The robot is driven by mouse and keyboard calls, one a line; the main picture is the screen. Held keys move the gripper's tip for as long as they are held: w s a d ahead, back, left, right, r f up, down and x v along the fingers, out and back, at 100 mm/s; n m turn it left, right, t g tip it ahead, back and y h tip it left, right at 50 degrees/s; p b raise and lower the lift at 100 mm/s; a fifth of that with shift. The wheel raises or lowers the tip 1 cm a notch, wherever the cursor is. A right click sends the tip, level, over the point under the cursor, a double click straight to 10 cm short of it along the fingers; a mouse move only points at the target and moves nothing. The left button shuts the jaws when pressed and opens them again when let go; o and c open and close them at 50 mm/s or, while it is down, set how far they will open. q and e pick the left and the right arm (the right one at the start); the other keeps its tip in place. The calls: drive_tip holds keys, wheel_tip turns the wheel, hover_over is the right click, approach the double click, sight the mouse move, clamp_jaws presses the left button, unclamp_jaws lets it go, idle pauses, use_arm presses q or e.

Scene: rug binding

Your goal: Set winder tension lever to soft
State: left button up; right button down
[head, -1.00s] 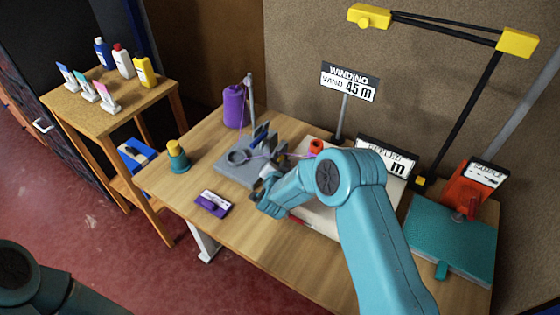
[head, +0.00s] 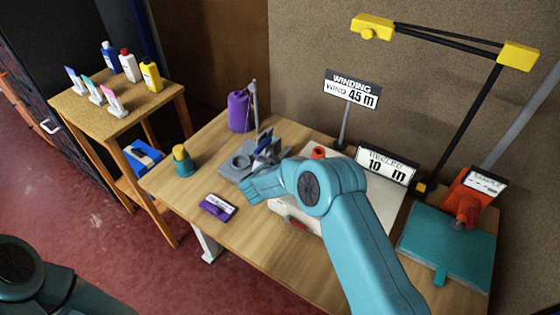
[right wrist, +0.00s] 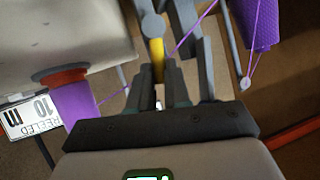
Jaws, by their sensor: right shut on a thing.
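The grey winder (head: 232,168) stands on the wooden table beside a purple yarn cone (head: 239,112). My right gripper (head: 256,186) is at its front right side, and my arm hides part of it in the head view. In the right wrist view, my right gripper (right wrist: 158,80) is shut on a yellow lever (right wrist: 157,52), which stands between the fingertips. Purple yarn passes beside the fingers. Which setting the lever is at cannot be read. Only a dark part of my left arm shows at the lower left, and its gripper is out of view.
A teal and yellow pot (head: 182,160) and a purple labelled box (head: 218,207) stand in front. Signs read "WIND 45 m" (head: 351,90) and "REELED 10 m" (head: 386,168). A teal board (head: 445,250) lies right. A side stand (head: 90,108) holds bottles and cards.

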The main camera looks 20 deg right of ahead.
drive_tip(key=shift+w, duration=0.1)
drive_tip(key=c, duration=1.1)
unclamp_jaws()
drive_tip(key=shift+r, duration=0.1)
drive_tip(key=shift+a, duration=0.1)
drive_tip(key=b+v, duration=0.2)
drive_tip(key=v, duration=1.4)
drive_tip(key=shift+a+b, duration=0.2)
drive_tip(key=shift+b, duration=0.2)
drive_tip(key=shift+r, duration=0.15)
